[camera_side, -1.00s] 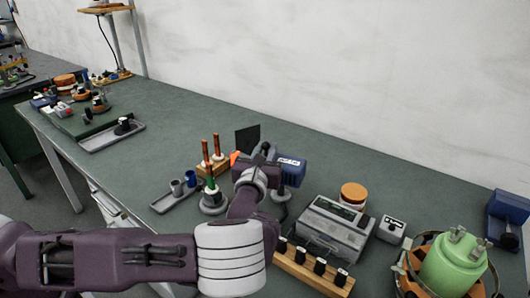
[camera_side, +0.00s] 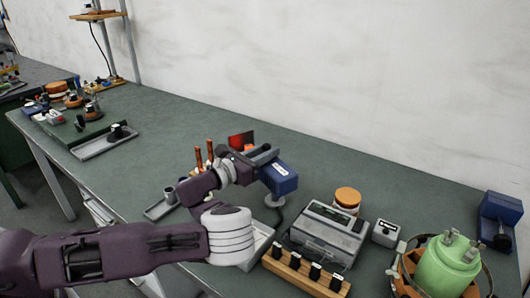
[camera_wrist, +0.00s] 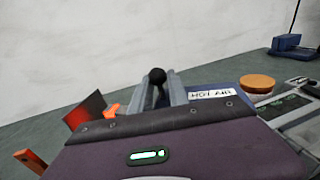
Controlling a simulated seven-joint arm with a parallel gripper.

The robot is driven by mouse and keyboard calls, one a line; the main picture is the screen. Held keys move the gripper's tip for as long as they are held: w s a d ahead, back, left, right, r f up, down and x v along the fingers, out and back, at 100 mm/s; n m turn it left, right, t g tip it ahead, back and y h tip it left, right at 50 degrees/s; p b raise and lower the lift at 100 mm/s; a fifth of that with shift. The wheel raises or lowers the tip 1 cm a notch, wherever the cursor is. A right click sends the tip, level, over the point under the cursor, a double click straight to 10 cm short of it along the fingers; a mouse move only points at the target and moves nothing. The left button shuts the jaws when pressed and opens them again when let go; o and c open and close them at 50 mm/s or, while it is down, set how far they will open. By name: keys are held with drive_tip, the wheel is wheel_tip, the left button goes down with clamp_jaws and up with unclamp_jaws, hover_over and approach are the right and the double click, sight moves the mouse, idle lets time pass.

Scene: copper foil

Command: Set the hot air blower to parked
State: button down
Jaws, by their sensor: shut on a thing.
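The hot air blower (camera_side: 278,180) is a blue box with a white label, standing on the bench in the middle of the side view. It also shows in the wrist view (camera_wrist: 232,93), partly hidden behind my gripper's body, with the label reading HOT AIR. My gripper (camera_wrist: 160,88) is at the blower's left, its two grey fingers shut around a black round knob (camera_wrist: 157,75). In the side view my gripper (camera_side: 262,154) lies against the blower's upper left, and the knob cannot be made out. How the knob joins the blower is hidden.
A dark red panel (camera_side: 240,140) and an orange piece (camera_side: 249,149) stand just behind my gripper. A grey instrument (camera_side: 328,235), a round cork-topped jar (camera_side: 347,198) and a wooden rack (camera_side: 305,275) lie to the right. The bench behind the blower is clear.

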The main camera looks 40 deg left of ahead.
drive_tip(key=shift+r, duration=0.35)
drive_tip(key=c, duration=1.6)
unclamp_jaws()
drive_tip(key=shift+c, duration=0.2)
drive_tip(key=o, duration=0.3)
drive_tip(key=shift+o, duration=0.3)
drive_tip(key=shift+f, duration=0.15)
drive_tip(key=shift+v, duration=1.25)
wheel_tip(320, 180, up, 6)
drive_tip(key=shift+s+a, duration=0.2)
drive_tip(key=shift+d+r, duration=0.15)
drive_tip(key=shift+r, duration=0.35)
